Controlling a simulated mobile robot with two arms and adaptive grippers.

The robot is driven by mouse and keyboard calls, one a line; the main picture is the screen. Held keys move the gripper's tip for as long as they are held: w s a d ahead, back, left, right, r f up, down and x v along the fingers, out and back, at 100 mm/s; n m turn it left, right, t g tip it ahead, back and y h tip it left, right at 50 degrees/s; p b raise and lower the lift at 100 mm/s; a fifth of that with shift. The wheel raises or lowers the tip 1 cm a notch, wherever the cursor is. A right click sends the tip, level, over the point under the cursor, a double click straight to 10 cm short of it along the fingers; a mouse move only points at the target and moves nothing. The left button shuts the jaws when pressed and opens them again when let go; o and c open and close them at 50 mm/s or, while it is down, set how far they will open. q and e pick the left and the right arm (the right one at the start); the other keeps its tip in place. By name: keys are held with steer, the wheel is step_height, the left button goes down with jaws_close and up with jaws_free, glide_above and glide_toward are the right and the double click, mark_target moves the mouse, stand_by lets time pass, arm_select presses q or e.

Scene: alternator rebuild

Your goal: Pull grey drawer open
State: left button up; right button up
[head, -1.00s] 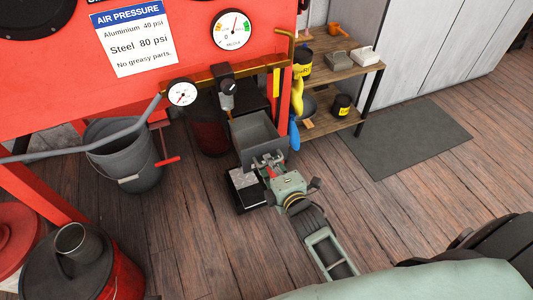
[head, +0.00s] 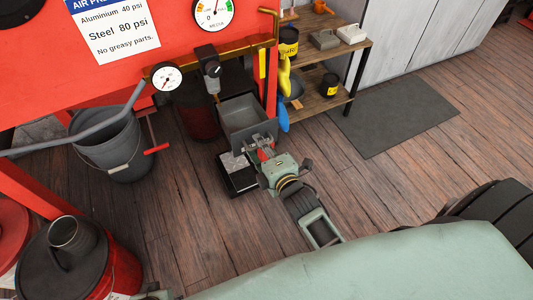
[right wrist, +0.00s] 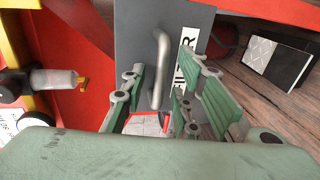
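The grey drawer (head: 241,112) stands out from under the red bench in the head view, and its inside shows from above. In the right wrist view its grey front (right wrist: 195,18) carries a bent metal handle (right wrist: 160,68) and a white label, partly hidden by a finger. My right gripper (head: 262,146) is right at the drawer front. In the right wrist view its green-padded fingers (right wrist: 164,100) are apart, one on each side of the handle, with gaps showing. My left gripper is not clearly seen in any view.
A black box with a pale top (head: 238,174) sits on the floor beside my right gripper. A grey bucket (head: 112,145) stands left, a wooden shelf (head: 328,95) right. A dark mat (head: 395,115) lies on open wooden floor.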

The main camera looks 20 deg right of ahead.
steer(key=v, duration=1.1)
steer(key=shift+s, duration=0.25)
steer(key=s+f+m+g, duration=0.6)
steer(key=s+f+m, duration=0.15)
steer(key=f, duration=0.35)
steer(key=s+f+m+g, duration=0.7)
steer(key=f+m, duration=0.2)
steer(key=f, duration=0.1)
arm_select(q)
steer(key=s+a+f+p, duration=0.1)
steer(key=s+f+p, duration=0.2)
steer(key=s+p, duration=0.6)
steer(key=s+a+f+g+p, duration=0.1)
steer(key=s+a+f+p, duration=0.1)
steer(key=s+p, duration=0.7)
steer(key=shift+s+a+f+g, duration=0.15)
steer(key=shift+s+f+g, duration=0.15)
steer(key=shift+s+f, duration=0.35)
arm_select(e)
steer(key=s+d+f, duration=0.1)
steer(key=s+f, duration=0.2)
steer(key=s, duration=0.6)
steer(key=s+d+f+g, duration=0.1)
steer(key=s+d+f, duration=0.1)
steer(key=s, duration=0.8)
steer(key=shift+s+f+g+h, duration=0.3)
steer(key=shift+f, duration=0.35)
